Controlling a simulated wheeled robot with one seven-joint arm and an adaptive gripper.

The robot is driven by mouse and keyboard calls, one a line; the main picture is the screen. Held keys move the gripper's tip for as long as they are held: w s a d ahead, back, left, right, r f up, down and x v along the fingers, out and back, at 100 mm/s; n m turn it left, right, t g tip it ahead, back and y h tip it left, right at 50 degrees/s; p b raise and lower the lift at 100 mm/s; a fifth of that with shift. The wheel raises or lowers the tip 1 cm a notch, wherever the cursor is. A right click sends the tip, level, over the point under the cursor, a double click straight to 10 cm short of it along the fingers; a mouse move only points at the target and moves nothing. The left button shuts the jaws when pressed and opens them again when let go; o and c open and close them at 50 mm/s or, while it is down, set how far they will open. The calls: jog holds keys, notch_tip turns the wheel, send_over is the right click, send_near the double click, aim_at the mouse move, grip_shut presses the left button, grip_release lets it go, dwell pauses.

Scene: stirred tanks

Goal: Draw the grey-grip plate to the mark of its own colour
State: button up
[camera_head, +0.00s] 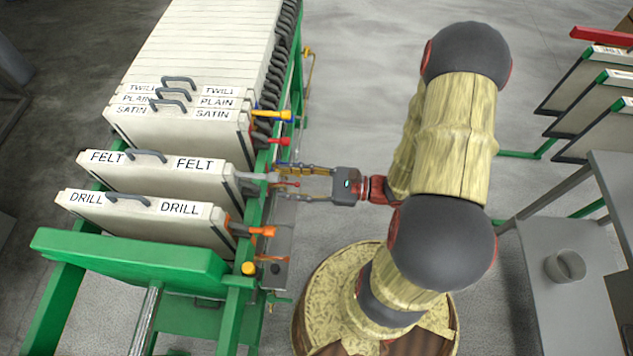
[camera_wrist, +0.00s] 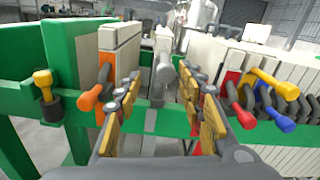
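The grey-grip plate (camera_head: 170,172) is the white one lettered FELT, standing apart between the DRILL plate and the SATIN plate. Its grey grip (camera_head: 258,177) sticks out toward my gripper; in the wrist view the grip (camera_wrist: 164,75) shows between my fingers, beyond them. My gripper (camera_head: 282,177) is open, level with the grip's end, its yellow-padded fingers on either side. I cannot tell whether they touch it. A grey band (camera_wrist: 150,121) shows on the green rail, left of the grip in the wrist view. A red patch (camera_wrist: 194,118) shows on the rail further right.
The DRILL plate (camera_head: 145,215) with an orange grip (camera_head: 262,231) stands nearer the green end frame (camera_head: 130,258). The SATIN plate (camera_head: 180,128) fronts a packed stack with red (camera_head: 278,141) and yellow (camera_head: 275,115) grips. A grey table (camera_head: 570,290) stands at right.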

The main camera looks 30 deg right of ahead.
jog(key=v, duration=0.7)
jog(key=shift+s+d, duration=0.2)
jog(key=shift+d, duration=0.1)
